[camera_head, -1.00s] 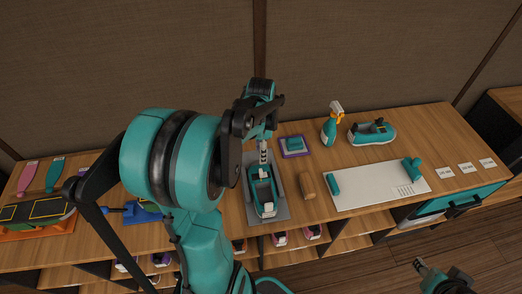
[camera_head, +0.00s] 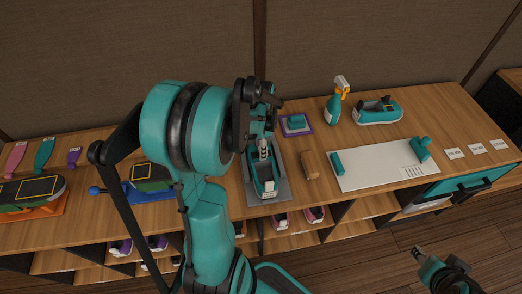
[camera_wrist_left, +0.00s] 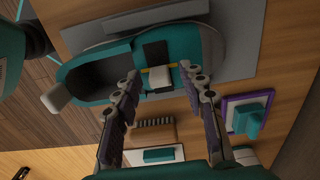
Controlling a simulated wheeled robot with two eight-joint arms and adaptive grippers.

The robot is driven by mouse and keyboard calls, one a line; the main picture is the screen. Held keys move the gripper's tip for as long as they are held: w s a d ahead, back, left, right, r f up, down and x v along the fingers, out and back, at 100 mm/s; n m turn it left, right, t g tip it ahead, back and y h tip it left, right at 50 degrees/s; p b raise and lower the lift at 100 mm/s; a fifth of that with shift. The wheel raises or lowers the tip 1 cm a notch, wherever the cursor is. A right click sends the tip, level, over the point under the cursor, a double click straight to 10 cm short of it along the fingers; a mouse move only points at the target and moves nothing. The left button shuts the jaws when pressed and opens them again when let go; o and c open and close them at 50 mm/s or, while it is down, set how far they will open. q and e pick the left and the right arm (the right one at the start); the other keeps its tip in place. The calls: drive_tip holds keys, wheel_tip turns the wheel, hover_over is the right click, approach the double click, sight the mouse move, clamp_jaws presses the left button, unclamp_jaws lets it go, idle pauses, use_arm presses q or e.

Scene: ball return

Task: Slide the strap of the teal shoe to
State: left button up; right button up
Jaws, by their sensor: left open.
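The teal shoe (camera_head: 264,180) sits on a grey mat (camera_head: 282,190) near the middle of the counter. It also shows in the left wrist view (camera_wrist_left: 200,45), with a black strap patch (camera_wrist_left: 156,52), a thin yellow line and a small white block (camera_wrist_left: 160,78) across its opening. My left gripper (camera_head: 264,150) points down over the far part of the shoe. In the left wrist view its open fingers (camera_wrist_left: 160,74) stand on either side of the white block; I cannot tell whether they touch it. My right gripper (camera_head: 418,253) is low at the right, away from the counter, its jaws too small to read.
A brown brush (camera_head: 310,165) lies right of the mat. A purple-edged tray (camera_head: 296,125) with a teal block is behind. A spray bottle (camera_head: 334,107), another teal shoe (camera_head: 377,111) and a white board (camera_head: 375,168) are to the right. A blue tray (camera_head: 145,190) is left.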

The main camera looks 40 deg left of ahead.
use_arm(q)
drive_tip(key=shift+f, duration=0.25)
drive_tip(key=shift+c, duration=0.3)
clamp_jaws()
drive_tip(key=shift+s, duration=0.1)
drive_tip(key=shift+o, duration=0.3)
unclamp_jaws()
drive_tip(key=shift+a+r, duration=0.1)
drive_tip(key=shift+r, duration=0.05)
wheel_tip(320, 180, up, 12)
